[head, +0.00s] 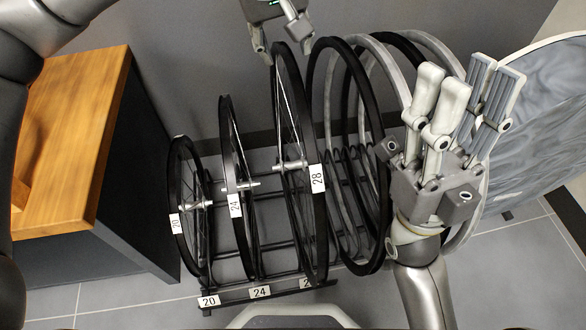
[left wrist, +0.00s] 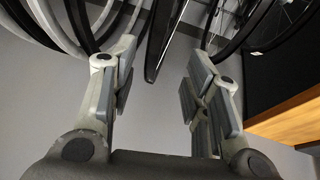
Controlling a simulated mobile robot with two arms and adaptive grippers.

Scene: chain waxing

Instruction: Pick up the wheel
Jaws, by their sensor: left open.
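Three black spoked wheels stand upright in a floor rack (head: 262,292): the small wheel labelled 20 (head: 174,222), the middle wheel labelled 24 (head: 236,206) and the large wheel labelled 28 (head: 317,178). My left gripper (head: 279,45) is open at the top of the 28 wheel, with a finger on either side of its rim. In the left wrist view, a dark rim (left wrist: 158,45) lies edge-on between the open fingers, with visible gaps on both sides. My right gripper (head: 465,95) is empty at the right, fingers upward and apart.
Several bare black and grey rims (head: 372,150) stand just right of the 28 wheel. A wooden-topped cabinet (head: 75,120) is at the left. A round grey-patterned object (head: 545,120) is at the right. A grey wall is behind the rack.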

